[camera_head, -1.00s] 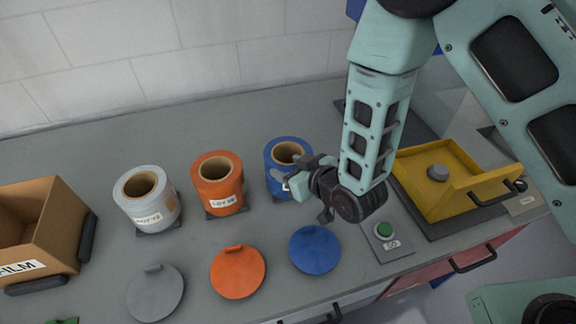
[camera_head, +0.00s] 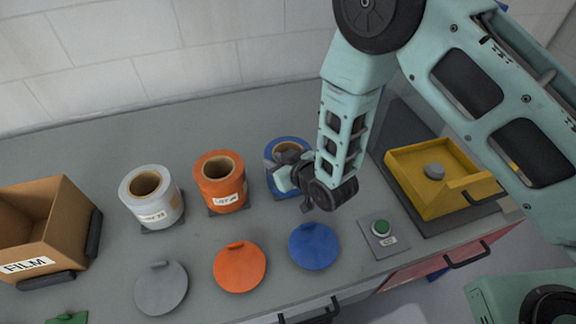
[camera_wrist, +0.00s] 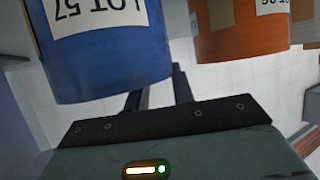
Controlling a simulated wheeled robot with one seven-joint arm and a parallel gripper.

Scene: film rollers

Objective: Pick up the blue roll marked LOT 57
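The blue roll marked LOT 57 (camera_head: 285,172) stands upright on a dark base at the right end of a row of rolls. My gripper (camera_head: 296,178) is at its right front side and covers part of it. In the wrist view the blue roll (camera_wrist: 110,55) fills the upper left, very close, with its white LOT 57 label upside down.
An orange roll (camera_head: 220,183) and a grey roll (camera_head: 152,200) stand to the left. Blue (camera_head: 314,248), orange (camera_head: 240,268) and grey (camera_head: 161,290) lids lie in front. A cardboard FILM box (camera_head: 60,240) is far left; a green button (camera_head: 380,227) and yellow tray (camera_head: 415,190) are right.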

